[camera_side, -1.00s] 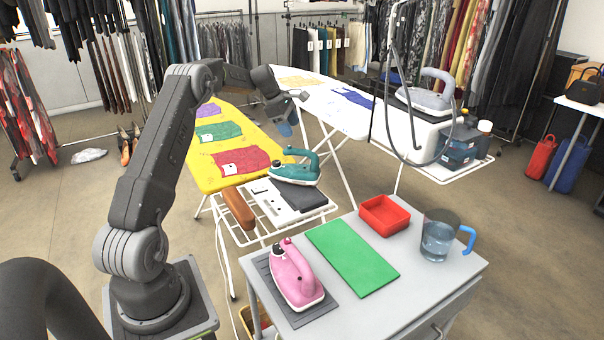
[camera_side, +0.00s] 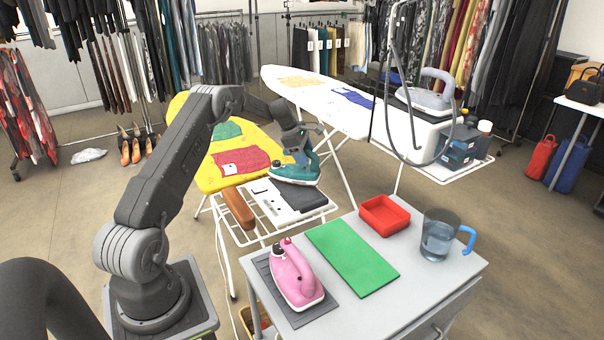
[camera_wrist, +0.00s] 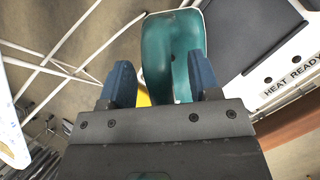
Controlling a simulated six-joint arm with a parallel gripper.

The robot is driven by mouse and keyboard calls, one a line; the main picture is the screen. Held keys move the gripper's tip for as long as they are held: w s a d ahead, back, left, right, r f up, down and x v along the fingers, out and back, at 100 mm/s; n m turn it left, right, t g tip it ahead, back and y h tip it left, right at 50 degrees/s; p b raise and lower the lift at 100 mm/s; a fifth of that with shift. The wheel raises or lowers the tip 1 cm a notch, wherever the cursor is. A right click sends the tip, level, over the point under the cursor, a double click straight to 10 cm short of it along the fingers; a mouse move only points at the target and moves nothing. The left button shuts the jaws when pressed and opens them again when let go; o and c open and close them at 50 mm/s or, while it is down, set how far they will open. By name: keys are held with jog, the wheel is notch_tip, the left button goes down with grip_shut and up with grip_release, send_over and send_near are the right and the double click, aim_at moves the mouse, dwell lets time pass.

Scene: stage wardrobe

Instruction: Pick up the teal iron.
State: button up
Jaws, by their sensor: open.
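The lower part of the iron is hidden behind the gripper's body in the wrist view.
A pink iron (camera_side: 294,274), green mat (camera_side: 352,257), red tray (camera_side: 384,214) and water jug (camera_side: 437,236) stand on the grey cart (camera_side: 420,280).

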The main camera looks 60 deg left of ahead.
jog(key=c, duration=1)
jog(key=shift+r, duration=0.1)
grip_shut()
jog(key=shift+r, duration=0.1)
